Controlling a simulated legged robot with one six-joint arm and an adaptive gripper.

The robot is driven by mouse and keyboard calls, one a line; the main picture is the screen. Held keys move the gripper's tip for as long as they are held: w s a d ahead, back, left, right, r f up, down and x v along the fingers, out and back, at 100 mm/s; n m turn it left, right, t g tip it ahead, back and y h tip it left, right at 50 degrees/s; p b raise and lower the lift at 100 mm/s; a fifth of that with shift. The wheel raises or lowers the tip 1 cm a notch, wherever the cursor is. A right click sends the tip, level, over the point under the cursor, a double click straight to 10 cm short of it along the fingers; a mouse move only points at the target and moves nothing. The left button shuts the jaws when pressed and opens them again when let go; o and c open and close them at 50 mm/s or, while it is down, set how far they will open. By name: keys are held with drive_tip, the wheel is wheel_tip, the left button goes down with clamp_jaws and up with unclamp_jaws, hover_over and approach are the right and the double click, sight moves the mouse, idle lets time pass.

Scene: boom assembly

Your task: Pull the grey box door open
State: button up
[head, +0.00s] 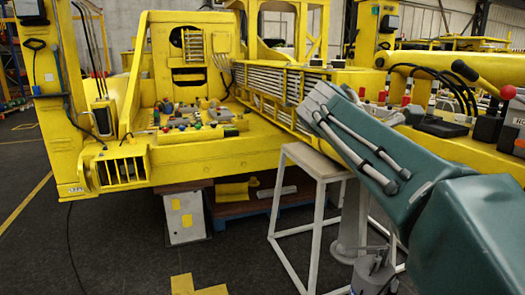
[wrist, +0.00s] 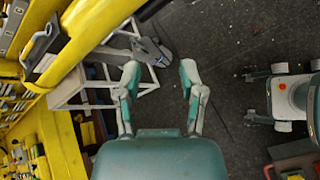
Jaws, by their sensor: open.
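A grey box (head: 186,216) with yellow patches stands under the front edge of the yellow machine in the head view. Its front face looks closed, and no handle can be made out. I cannot pick the box out in the wrist view. My gripper (wrist: 160,70) shows in the wrist view with its two fingers spread wide and nothing between them. It hangs over the dark floor, apart from the box. In the head view my arm reaches in from the lower right, well to the right of the box, and the fingers cannot be told clearly there.
A white-framed stand (head: 309,163) is between the box and my arm, and also shows in the wrist view (wrist: 84,84). The yellow machine (head: 205,152) overhangs the box, with several small parts on its deck. Dark floor (head: 95,245) is free at front left.

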drive_tip(key=s+a+f+m+t+y, duration=0.1)
drive_tip(key=s+a+f+m+y, duration=0.3)
drive_tip(key=s+f+m, duration=0.3)
drive_tip(key=s+a+f+m+t+y, duration=0.1)
drive_tip(key=s+a+f+m+y, duration=0.2)
drive_tip(key=s+f, duration=1.1)
drive_tip(key=f+m+y, duration=0.1)
drive_tip(key=m+y, duration=0.2)
drive_tip(key=m, duration=0.2)
drive_tip(key=shift+s+a+f, duration=0.15)
drive_tip(key=shift+a+f, duration=0.1)
drive_tip(key=shift+a, duration=0.15)
drive_tip(key=shift+a, duration=0.1)
